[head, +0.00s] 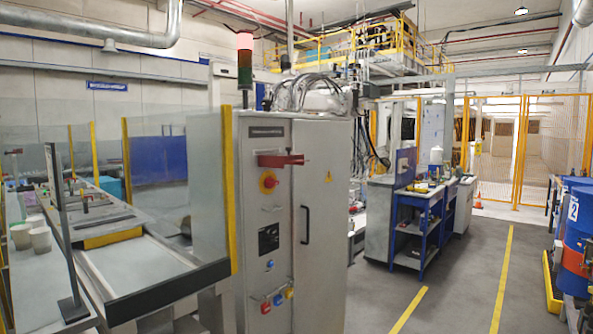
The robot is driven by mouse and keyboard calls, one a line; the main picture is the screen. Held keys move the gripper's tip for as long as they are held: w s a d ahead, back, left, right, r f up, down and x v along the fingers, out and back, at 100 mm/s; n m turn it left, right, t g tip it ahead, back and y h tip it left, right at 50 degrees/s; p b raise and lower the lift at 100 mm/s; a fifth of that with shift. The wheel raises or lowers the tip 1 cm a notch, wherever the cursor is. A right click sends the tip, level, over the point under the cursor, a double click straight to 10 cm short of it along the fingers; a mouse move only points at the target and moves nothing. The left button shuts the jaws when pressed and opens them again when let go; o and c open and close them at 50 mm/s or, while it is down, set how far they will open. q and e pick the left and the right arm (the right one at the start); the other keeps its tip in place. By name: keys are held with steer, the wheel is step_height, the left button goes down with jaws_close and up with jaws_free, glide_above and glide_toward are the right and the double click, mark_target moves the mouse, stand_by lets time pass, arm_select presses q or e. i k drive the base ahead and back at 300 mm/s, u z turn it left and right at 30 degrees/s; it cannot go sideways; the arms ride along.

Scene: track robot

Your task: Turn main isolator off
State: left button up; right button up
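A grey control cabinet (266,225) stands in the middle of the head view, its narrow front panel facing me. High on this panel is a red lever handle (281,160), which lies roughly level and points right. Just below it is a round red knob on a yellow plate (269,181). Labels are too small to read, so I cannot tell which of the two is marked as the main isolator. Neither of my grippers shows in this view.
A clear guard panel with a yellow post (231,190) adjoins the cabinet's left side, beside a conveyor (150,270). A blue workbench (415,220) stands behind right. Blue drums (577,225) stand far right. Grey floor (455,290) with yellow lines is open between.

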mark_target(269, 183)
steer(key=z, duration=0.7)
steer(key=i, duration=0.8)
steer(key=z, duration=0.55)
